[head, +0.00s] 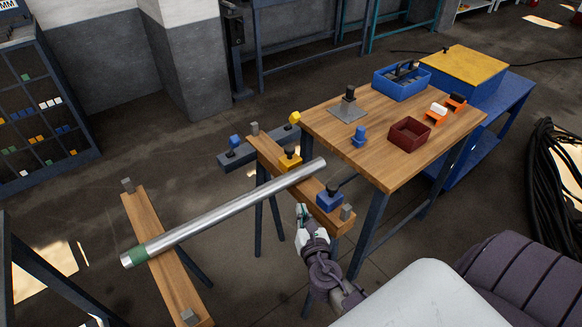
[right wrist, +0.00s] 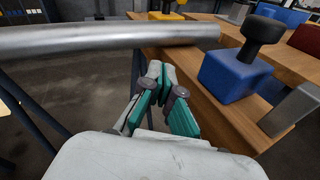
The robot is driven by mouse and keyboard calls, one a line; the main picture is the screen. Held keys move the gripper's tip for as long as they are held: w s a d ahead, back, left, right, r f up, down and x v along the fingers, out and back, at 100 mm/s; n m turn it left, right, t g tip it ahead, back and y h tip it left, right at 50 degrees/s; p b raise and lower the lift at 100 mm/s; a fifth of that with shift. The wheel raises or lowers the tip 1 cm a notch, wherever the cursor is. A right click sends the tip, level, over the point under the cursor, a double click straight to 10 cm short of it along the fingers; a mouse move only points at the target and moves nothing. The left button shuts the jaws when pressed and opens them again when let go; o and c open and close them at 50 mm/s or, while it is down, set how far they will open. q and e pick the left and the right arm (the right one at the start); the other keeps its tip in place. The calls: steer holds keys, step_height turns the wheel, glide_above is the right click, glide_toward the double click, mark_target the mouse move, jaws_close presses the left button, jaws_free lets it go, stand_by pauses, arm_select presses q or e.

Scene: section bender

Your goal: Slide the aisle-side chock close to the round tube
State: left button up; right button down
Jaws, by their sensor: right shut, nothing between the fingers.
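A silver round tube (head: 230,207) with a green band at its left end lies across two wooden trestle beams. On the right beam (head: 268,152) a blue chock (head: 329,201) with a black knob stands on the near side of the tube, with a gap between them. A yellow chock (head: 290,162) with a black knob stands on the far side, close to the tube. My right gripper (head: 301,211) is shut and empty, left of the blue chock and apart from it. In the right wrist view its fingers (right wrist: 162,88) point toward the tube (right wrist: 110,38), with the blue chock (right wrist: 233,75) to their right. My left gripper is out of view.
Grey end stops (head: 346,212) stand on the beams. A wooden workbench (head: 385,125) right of the right beam carries a dark red bin (head: 409,134), a blue crate (head: 402,85) and small tools. The left beam (head: 160,250) has open floor around it.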

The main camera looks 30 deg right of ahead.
steer(key=n+t, duration=0.1)
steer(key=n, duration=0.1)
glide_toward(291, 154)
steer(key=shift+h, duration=0.3)
steer(key=x, duration=0.6)
steer(key=shift+w+a+f+p, duration=0.15)
steer(key=shift+w+p, duration=0.1)
steer(key=shift+p, duration=0.15)
steer(key=shift+w+d, duration=0.2)
steer(key=shift+w, duration=0.25)
steer(key=shift+w+d, duration=0.1)
steer(key=shift+w, duration=0.35)
